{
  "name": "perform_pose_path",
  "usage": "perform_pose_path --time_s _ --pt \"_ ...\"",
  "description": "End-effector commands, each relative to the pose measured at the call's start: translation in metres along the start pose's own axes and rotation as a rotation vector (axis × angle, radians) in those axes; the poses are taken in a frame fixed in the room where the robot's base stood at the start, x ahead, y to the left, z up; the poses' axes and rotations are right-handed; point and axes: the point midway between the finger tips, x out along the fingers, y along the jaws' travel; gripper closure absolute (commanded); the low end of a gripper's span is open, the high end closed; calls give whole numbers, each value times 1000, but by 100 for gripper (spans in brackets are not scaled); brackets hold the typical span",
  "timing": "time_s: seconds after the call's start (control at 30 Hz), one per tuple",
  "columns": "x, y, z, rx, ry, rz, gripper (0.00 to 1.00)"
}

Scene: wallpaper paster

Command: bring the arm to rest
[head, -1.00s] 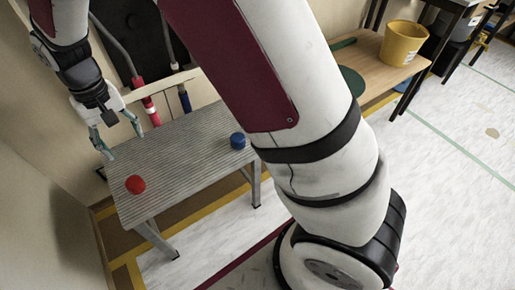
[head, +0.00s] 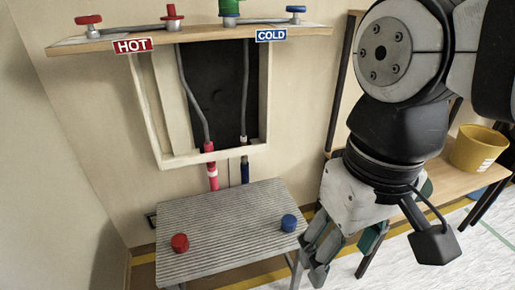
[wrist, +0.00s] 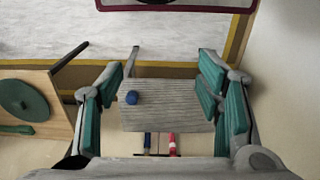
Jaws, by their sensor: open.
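My gripper (head: 342,262) hangs pointing down at the right of the grey ribbed table (head: 215,222) in the head view. Its fingers are spread apart with nothing between them. In the wrist view the open fingers (wrist: 162,68) frame the table, which lies beyond them and apart from them. A red knob-like piece (head: 180,243) sits at the table's front left. A blue one (head: 289,223) sits near its right edge and also shows in the wrist view (wrist: 132,97). My arm hides part of the right side in the head view.
Above the table is a wall shelf (head: 200,36) with valves and HOT (head: 133,45) and COLD (head: 271,35) signs. Pipes run down an open wall recess. A wooden bench (head: 455,182) with a yellow bucket (head: 477,148) stands at the right, behind my arm.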

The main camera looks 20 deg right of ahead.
Motion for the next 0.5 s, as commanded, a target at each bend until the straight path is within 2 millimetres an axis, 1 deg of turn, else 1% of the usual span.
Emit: perform_pose_path --time_s 0.03,0.1,0.2,0.5 --pt "2 2 10 6 5 1 40" --pt "5 3 20 9 4 2 40" --pt "7 4 26 11 3 3 40" --pt "7 4 27 11 2 3 40"
